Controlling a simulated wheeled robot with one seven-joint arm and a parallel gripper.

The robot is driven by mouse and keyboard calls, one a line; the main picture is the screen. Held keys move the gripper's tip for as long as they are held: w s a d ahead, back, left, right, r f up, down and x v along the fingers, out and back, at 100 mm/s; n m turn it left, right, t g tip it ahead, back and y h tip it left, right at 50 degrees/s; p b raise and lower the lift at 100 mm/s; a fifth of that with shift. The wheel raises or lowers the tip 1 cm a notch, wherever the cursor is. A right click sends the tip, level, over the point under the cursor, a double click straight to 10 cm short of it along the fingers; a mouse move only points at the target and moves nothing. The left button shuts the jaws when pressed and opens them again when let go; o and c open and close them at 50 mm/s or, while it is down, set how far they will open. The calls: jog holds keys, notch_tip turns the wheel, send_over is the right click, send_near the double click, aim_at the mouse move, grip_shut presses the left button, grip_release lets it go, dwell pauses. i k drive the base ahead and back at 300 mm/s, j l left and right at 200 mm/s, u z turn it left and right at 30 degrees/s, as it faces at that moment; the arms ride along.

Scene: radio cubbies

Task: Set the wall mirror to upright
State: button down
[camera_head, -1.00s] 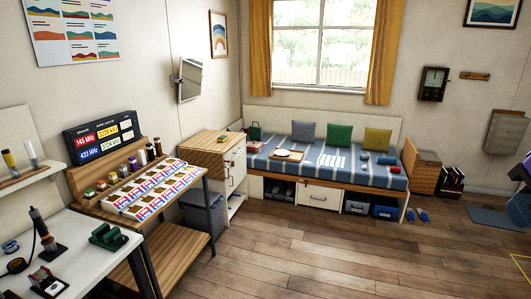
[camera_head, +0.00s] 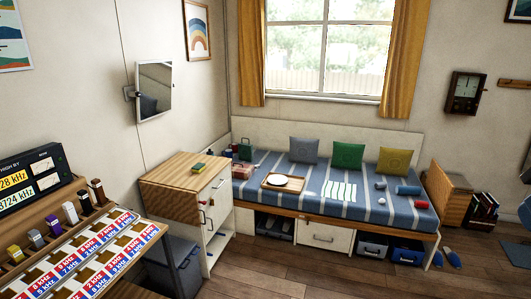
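The wall mirror (camera_head: 154,90) is a rectangular panel with a pale frame. It hangs on the left wall, above and left of the wooden-topped cabinet, on a small dark bracket (camera_head: 129,93) at its left edge. Its face shows a dark reflection and looks out into the room. I cannot tell its exact tilt from here. My gripper is not in this view, and nothing is seen touching the mirror.
The cabinet (camera_head: 183,181) stands below the mirror, beside the daybed (camera_head: 335,195). A rack of kHz cards (camera_head: 90,262) fills the lower left. A grey bin (camera_head: 181,265) stands between rack and cabinet. Wooden floor (camera_head: 300,272) is clear at the bottom middle.

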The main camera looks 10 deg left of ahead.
aim_at(154, 78)
jog(key=i+u, duration=0.15)
jog(key=i, duration=0.45)
jog(key=i+l+u, duration=0.1)
jog(key=i, duration=0.5)
jog(key=i+l+u, duration=0.15)
jog(key=i, duration=0.45)
